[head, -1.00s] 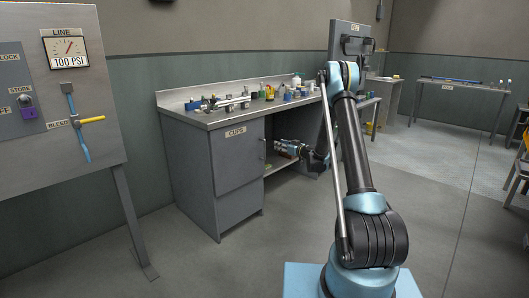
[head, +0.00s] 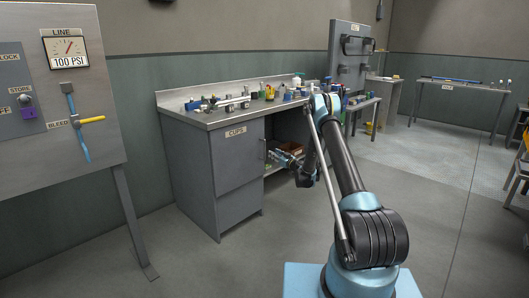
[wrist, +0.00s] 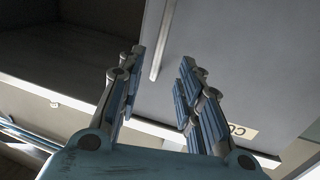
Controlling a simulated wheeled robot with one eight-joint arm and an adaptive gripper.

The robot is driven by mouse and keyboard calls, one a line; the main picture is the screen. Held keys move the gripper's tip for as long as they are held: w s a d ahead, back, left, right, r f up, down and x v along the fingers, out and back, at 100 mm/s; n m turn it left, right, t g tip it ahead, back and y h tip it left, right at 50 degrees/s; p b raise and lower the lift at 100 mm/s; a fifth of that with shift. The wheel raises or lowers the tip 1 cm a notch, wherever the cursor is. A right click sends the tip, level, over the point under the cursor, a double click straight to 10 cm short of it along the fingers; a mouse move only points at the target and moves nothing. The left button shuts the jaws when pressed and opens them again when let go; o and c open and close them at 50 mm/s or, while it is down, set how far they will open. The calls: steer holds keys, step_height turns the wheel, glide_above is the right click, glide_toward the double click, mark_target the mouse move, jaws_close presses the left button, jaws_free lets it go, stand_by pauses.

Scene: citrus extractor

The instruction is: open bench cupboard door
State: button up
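The grey cupboard door (head: 238,165) carries a CUPS label (head: 236,132) on the front of the bench and looks closed. Its slim upright handle (head: 264,150) is near the door's right edge. In the wrist view the door (wrist: 220,60) fills the right side, and the pale bar handle (wrist: 162,40) runs near the gap between my fingertips. My gripper (wrist: 163,60) is open and empty, its fingers apart on either side of the handle's line. The frames do not clearly show whether it touches the handle. In the head view my gripper (head: 281,157) is just right of the handle.
The bench top (head: 215,120) holds several bottles and small items. A gauge panel (head: 60,130) stands at left on a leg. The floor (head: 210,265) before the cupboard is clear.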

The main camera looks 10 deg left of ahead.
steer(key=x, duration=1.1)
steer(key=shift+w+a, duration=0.15)
steer(key=shift+w, duration=0.05)
